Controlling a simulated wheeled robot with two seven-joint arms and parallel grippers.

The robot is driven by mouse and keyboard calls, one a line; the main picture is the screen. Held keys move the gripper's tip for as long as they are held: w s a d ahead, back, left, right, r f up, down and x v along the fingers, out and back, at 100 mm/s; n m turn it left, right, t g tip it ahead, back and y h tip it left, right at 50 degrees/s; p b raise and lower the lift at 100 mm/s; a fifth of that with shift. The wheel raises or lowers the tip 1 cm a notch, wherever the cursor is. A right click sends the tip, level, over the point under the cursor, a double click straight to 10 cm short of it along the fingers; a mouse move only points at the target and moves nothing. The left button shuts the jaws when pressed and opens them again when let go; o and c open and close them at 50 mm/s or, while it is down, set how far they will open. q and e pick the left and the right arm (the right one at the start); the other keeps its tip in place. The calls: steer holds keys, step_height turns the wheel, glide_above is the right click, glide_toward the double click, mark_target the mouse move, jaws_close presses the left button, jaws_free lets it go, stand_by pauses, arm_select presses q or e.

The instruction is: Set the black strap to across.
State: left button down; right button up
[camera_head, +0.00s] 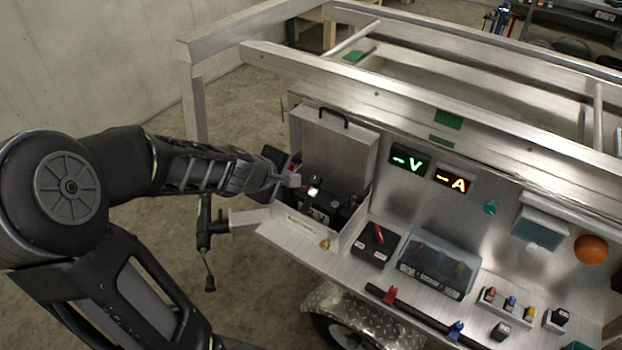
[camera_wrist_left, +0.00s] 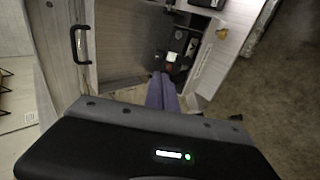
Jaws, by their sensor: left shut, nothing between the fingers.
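An open metal box (camera_head: 338,155) on the trailer's left end has a black handle on its raised lid and holds a black battery-like block (camera_head: 318,214) with a small lit white patch. The block also shows in the left wrist view (camera_wrist_left: 178,62). I cannot clearly tell the black strap from the other dark parts in the box. My left gripper (camera_head: 294,181) is at the box's left side, its tips near the block's upper left. In the left wrist view its fingers (camera_wrist_left: 162,78) are together and point into the box. I cannot tell whether they touch anything. My right gripper is not in view.
Right of the box are a black switch block with a red lever (camera_head: 376,241), a clear-covered unit (camera_head: 438,266) and a black bar with red and blue ends (camera_head: 425,312). Green V (camera_head: 409,160) and orange A (camera_head: 453,181) displays sit behind. Trailer rails run above.

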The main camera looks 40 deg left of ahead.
arm_select(q)
steer(key=b, duration=0.7)
glide_toward(314, 180)
steer(key=x, duration=0.6)
steer(key=shift+s+f, duration=0.1)
steer(key=shift+s, duration=0.05)
steer(key=shift+w+f+b, duration=0.3)
steer(key=shift+w+b, duration=0.05)
steer(key=shift+w, duration=0.05)
